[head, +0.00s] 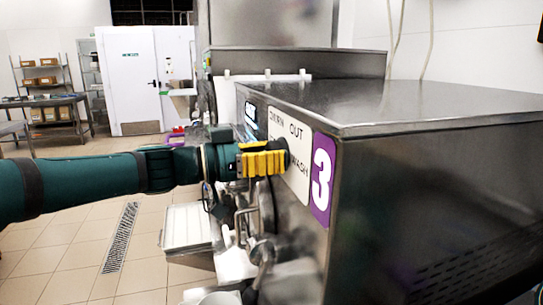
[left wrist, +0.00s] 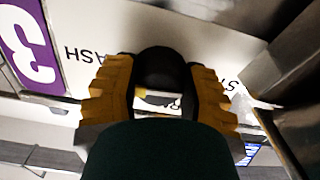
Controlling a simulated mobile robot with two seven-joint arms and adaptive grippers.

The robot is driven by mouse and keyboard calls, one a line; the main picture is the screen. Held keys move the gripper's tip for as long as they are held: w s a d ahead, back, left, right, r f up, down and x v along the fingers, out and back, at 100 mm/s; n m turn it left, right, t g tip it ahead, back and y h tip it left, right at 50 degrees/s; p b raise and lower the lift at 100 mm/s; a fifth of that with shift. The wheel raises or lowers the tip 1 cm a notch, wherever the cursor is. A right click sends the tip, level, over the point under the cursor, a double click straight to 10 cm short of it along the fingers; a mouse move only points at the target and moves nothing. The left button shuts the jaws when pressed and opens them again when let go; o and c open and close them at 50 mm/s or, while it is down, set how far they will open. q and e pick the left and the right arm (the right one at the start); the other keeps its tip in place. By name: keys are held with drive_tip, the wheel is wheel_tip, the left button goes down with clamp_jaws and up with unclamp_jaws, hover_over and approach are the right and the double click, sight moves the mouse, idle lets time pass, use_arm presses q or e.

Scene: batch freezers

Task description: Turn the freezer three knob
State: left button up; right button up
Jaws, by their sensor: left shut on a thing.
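The freezer three (head: 430,190) is a steel machine with a purple "3" label (head: 320,180) on its front panel. Its black knob (head: 281,150) sits on a white dial plate (head: 296,132) with words around it, "OUT" and "WASH" among them. My left gripper (head: 284,158) has yellow fingers and is at the knob, shut on it. In the left wrist view the dark knob (left wrist: 164,68) lies between the two yellow fingers, and the purple label (left wrist: 30,45) shows upside down at the left. The knob's pointer is hidden. My right gripper is not in view.
Below the knob, metal handles and spouts (head: 262,250) stick out from the freezer front. A white tray (head: 188,226) is left of them. Another steel machine (head: 300,62) stands behind. The tiled floor at the left is open, with a drain grate (head: 121,238).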

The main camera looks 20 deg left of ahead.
use_arm(q)
drive_tip(key=shift+m, duration=0.6)
drive_tip(key=o, duration=1.2)
drive_tip(key=shift+d, duration=0.1)
drive_tip(key=v, duration=1.2)
